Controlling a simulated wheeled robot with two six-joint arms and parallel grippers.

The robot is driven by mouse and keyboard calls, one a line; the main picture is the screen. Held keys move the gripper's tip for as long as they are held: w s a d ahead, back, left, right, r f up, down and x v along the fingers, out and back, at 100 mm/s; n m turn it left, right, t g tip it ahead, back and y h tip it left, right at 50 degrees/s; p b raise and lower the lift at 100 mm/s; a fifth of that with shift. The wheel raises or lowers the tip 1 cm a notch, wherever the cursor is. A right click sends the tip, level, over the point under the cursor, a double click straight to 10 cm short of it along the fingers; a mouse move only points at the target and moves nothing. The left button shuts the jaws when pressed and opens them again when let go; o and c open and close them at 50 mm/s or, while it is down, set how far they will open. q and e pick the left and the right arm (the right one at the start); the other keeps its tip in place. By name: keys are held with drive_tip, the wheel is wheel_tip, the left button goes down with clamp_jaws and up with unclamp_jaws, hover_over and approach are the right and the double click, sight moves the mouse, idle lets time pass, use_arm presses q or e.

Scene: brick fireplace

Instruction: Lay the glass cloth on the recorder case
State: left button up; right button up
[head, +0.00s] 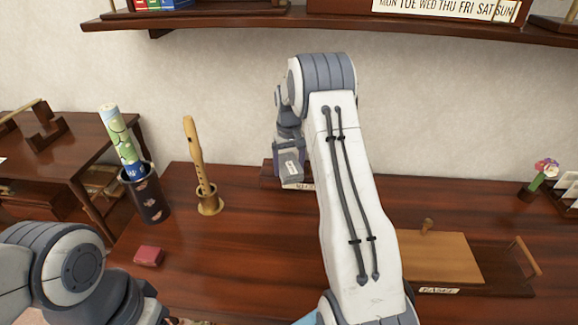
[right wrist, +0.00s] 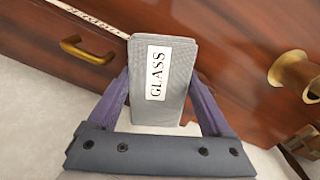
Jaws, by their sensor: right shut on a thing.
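My right gripper (head: 288,148) is shut on the folded grey glass cloth (head: 289,167). In the right wrist view the cloth (right wrist: 180,90) sits between the two fingers, with its white "GLASS" label facing the camera. In the head view the cloth hangs over a low dark wooden case (head: 268,175) at the back of the desk. Its white label is partly hidden, so I cannot confirm that it is the recorder case. I cannot tell whether cloth and case touch. My left arm shows at lower left; its fingertips are out of frame.
A recorder (head: 193,150) stands on a wooden stand (head: 210,204), left of the case. A dark cup (head: 146,200) holds a rolled paper. A small red block (head: 149,256) lies in front. A tray labelled "EASEL" (head: 490,288) is at right. A shelf (head: 230,17) overhangs the back.

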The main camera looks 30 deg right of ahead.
drive_tip(key=shift+f, duration=0.15)
drive_tip(key=o, duration=1.1)
drive_tip(key=shift+o, duration=0.2)
